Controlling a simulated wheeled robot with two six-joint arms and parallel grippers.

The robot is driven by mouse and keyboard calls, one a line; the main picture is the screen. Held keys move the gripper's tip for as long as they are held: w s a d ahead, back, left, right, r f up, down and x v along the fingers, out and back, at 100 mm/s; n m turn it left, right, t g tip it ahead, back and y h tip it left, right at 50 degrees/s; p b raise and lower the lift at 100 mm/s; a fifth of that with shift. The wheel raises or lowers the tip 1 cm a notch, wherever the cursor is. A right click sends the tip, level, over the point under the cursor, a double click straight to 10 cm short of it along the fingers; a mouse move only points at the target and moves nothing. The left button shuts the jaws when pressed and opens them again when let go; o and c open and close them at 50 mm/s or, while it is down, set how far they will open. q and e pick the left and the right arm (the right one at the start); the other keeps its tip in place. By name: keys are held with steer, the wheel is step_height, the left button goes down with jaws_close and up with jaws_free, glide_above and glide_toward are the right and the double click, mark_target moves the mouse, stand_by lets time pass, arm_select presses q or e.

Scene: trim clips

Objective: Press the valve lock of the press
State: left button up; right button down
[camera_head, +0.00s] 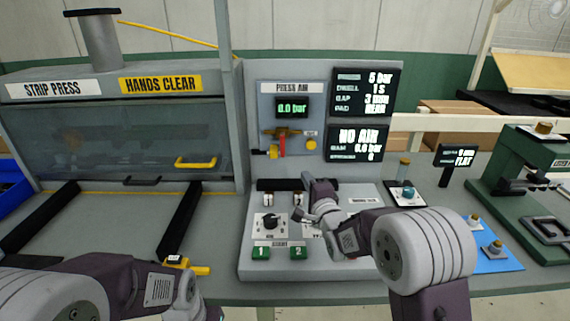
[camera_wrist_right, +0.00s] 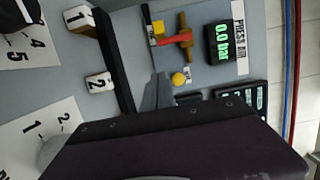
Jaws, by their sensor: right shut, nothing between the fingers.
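The press-air panel holds a brass valve with a red handle (camera_head: 282,147), pointing down, below a green "0.0 bar" readout (camera_head: 292,107). A round yellow knob (camera_head: 311,144) sits right of the handle, and a small yellow piece (camera_head: 272,153) sits to its left. I cannot tell for sure which is the valve lock. The wrist view shows the red handle (camera_wrist_right: 184,32) and the yellow knob (camera_wrist_right: 178,79). My right gripper (camera_head: 307,177) is shut and empty, just below the knob and apart from it; its tips (camera_wrist_right: 157,78) point toward the panel. My left arm is at lower left, its fingers not visible.
The control console (camera_head: 255,265) has a black dial and green buttons 1 and 2 below my right gripper. A dark bar (camera_head: 275,184) with white tags 1 and 2 lies beside it. The strip press (camera_head: 110,130) stands left. A "NO AIR" display (camera_head: 358,142) is right of the valve.

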mark_target(282, 157)
steer(key=p+x, duration=0.9)
steer(key=shift+w+a+r, duration=0.3)
steer(key=shift+w+a, duration=0.05)
steer(key=a, duration=0.2)
steer(key=shift+s+a+f, duration=0.1)
steer(key=shift+s+a, duration=0.05)
steer(key=shift+a, duration=0.7)
steer(key=shift+f, duration=0.1)
